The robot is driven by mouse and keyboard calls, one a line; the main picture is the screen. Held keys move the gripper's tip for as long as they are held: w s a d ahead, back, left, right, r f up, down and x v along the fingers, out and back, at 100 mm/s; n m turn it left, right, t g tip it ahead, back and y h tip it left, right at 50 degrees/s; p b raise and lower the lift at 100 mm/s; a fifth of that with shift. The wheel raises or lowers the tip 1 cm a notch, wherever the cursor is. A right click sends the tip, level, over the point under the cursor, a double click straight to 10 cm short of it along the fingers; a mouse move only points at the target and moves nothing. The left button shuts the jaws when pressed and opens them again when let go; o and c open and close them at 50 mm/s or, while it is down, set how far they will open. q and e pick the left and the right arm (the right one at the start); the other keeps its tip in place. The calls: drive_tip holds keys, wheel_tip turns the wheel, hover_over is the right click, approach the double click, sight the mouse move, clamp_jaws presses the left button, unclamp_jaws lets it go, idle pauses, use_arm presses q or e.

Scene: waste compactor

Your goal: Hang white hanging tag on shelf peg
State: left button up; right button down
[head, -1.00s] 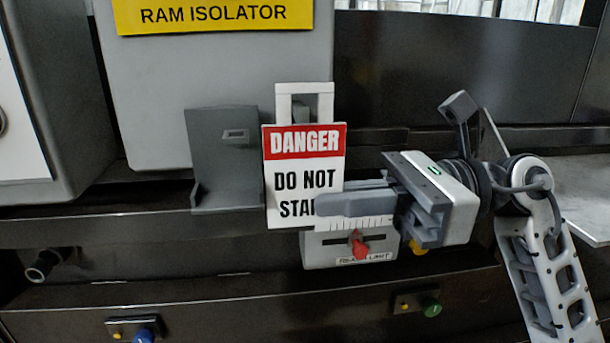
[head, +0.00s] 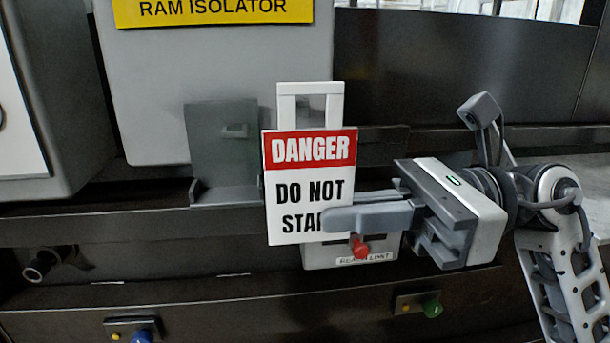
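The white hanging tag (head: 300,187) has a red DANGER band and black "DO NOT STA..." lettering, with an open rectangular white loop on top. It is upright, slightly tilted. My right gripper (head: 345,218) comes in from the right and is shut on the tag's lower right part; one finger covers the end of the lettering. The grey shelf bracket (head: 222,160) stands just left of the tag, with a small peg (head: 236,131) on its upright plate. The tag's loop is right of the peg and apart from it in the picture. My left gripper is not in view.
A grey box (head: 215,70) with a yellow RAM ISOLATOR label is behind. A small panel (head: 330,257) with a red knob (head: 360,247) lies behind and below the tag. Blue (head: 142,337) and green (head: 432,307) knobs are lower on the dark front.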

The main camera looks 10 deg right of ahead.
drive_tip(key=shift+s+b, duration=0.45)
drive_tip(key=shift+s, duration=1.6)
